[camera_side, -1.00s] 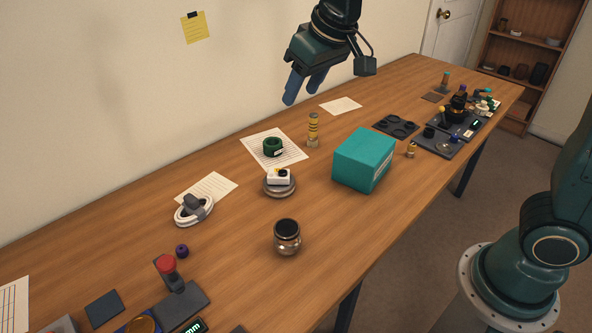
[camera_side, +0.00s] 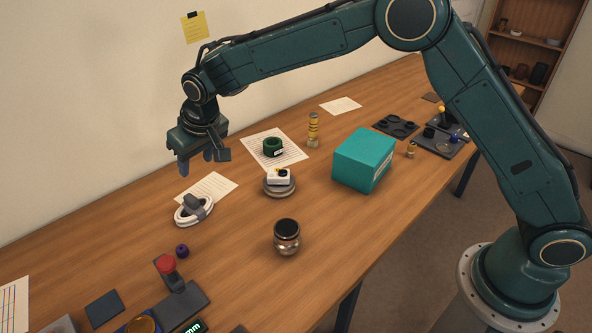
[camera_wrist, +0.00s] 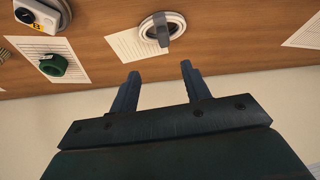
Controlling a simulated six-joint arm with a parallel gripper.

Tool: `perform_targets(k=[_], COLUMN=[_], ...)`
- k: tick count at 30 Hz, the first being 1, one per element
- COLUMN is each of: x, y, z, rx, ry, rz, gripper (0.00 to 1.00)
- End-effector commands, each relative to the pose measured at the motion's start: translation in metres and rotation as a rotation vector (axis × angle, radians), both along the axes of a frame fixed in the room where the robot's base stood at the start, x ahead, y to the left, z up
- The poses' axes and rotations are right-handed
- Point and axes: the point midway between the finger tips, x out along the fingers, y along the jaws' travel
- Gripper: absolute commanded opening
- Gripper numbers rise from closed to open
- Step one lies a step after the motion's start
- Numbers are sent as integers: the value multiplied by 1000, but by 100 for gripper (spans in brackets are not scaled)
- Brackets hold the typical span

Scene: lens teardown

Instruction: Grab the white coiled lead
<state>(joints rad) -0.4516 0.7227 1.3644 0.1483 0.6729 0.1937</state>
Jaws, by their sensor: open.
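The white coiled lead (camera_side: 181,214) lies on the wooden table in the side view, at the edge of a lined paper sheet. A dark grey piece (camera_side: 193,204) sits across the coil. In the wrist view the coil (camera_wrist: 178,20) shows at the top, beyond my fingertips, with the grey piece (camera_wrist: 161,29) on it. My gripper (camera_side: 197,163) is open and empty. It hangs above the table near the coil, apart from it. In the wrist view both fingers of my gripper (camera_wrist: 160,75) stand apart with nothing between them.
A lined sheet (camera_side: 216,184) lies beside the coil. A small purple knob (camera_side: 182,251) and a red-topped lever (camera_side: 166,264) stand in front. A white device on a round grey base (camera_side: 279,187), a dark jar (camera_side: 287,236) and a teal box (camera_side: 364,160) stand to the right. The wall is close behind.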

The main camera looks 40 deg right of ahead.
Motion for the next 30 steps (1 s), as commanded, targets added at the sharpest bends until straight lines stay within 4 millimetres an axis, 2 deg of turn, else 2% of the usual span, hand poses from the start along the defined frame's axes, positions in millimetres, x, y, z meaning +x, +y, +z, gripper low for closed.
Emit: perform_targets(k=[14, 30], x=[7, 32], y=[5, 9], z=[-17, -79], rx=[-1, -1], ry=[1, 1], rz=[2, 2], gripper=[47, 47])
